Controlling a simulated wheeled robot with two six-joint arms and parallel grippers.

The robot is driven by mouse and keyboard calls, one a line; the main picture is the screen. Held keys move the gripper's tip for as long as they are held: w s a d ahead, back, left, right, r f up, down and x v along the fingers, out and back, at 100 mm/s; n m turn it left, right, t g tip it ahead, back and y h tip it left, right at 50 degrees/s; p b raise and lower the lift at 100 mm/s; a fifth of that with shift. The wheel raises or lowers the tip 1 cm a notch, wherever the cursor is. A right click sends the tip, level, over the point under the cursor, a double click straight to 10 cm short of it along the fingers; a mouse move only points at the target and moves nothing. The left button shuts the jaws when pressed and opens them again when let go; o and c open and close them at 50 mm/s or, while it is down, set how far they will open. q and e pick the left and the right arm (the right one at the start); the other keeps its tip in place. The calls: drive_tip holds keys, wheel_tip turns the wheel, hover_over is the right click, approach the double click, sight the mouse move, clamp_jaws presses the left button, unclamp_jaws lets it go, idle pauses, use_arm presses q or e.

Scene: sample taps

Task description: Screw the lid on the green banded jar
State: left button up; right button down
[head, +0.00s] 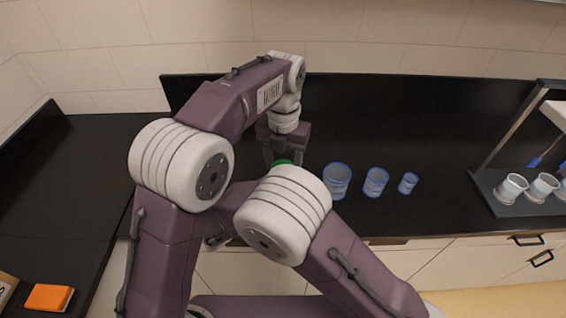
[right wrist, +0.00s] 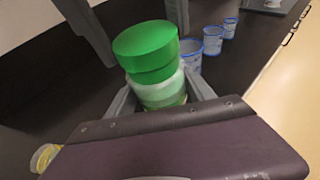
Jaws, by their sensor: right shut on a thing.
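The green banded jar (right wrist: 163,92) stands upright in the right wrist view, pale and translucent with green low on its side. A bright green lid (right wrist: 145,40) sits on top of it, above a narrower green part; I cannot tell how tight it is. My right gripper (right wrist: 160,98) is shut on the jar's body, one finger on each side. My left gripper (head: 284,158) points down over the lid, its fingers apart on either side of it. In the head view only a bit of green lid (head: 283,162) shows; my arms hide the jar and my right gripper.
Three blue-rimmed beakers, large (head: 337,181), middle (head: 376,182) and small (head: 408,183), stand to the right on the black counter. A rack (head: 485,190) with white cups is at far right. A yellow-rimmed vessel (right wrist: 43,157) shows in the wrist view. An orange block (head: 48,297) lies front left.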

use_arm(q)
drive_tip(key=o, duration=1.3)
drive_tip(key=shift+r, duration=2.3)
